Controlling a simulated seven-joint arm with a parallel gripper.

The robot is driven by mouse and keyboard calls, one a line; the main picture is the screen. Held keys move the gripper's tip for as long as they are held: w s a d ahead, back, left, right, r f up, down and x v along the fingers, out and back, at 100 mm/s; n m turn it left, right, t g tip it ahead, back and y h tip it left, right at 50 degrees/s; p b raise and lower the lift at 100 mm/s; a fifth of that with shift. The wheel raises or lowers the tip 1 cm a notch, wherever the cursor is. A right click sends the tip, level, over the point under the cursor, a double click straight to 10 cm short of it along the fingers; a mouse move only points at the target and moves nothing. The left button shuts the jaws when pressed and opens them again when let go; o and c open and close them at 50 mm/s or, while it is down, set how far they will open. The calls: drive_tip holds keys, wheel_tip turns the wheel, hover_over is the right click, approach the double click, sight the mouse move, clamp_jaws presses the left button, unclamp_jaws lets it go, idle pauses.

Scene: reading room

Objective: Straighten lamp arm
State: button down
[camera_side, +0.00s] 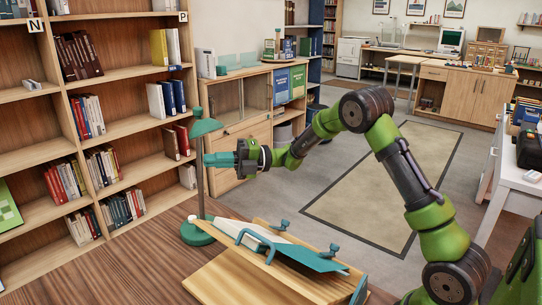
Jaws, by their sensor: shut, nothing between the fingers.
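The lamp has a teal shade (205,129), a thin upright pole (199,185) and a round teal base (199,232) on the wooden table. The shade tilts at the top of the pole. My gripper (208,160) is shut, with its teal fingers pointing left at the pole, a little below the shade. The fingertips overlap the pole in this view; I cannot tell whether they touch it. Nothing shows between the fingers.
A wooden book rest (270,280) with teal clamps and a teal-and-white item stands on the table (140,265), right of the lamp base. Bookshelves (95,125) rise at the left, and a wooden cabinet (240,130) stands behind the lamp. Open floor lies beyond my arm.

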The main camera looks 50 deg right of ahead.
drive_tip(key=shift+w+r, duration=0.2)
drive_tip(key=shift+w, duration=0.65)
drive_tip(key=shift+w+r, duration=0.15)
drive_tip(key=shift+w, duration=0.7)
drive_tip(key=r+v, duration=0.1)
drive_tip(key=v, duration=0.9)
drive_tip(key=shift+s, duration=0.1)
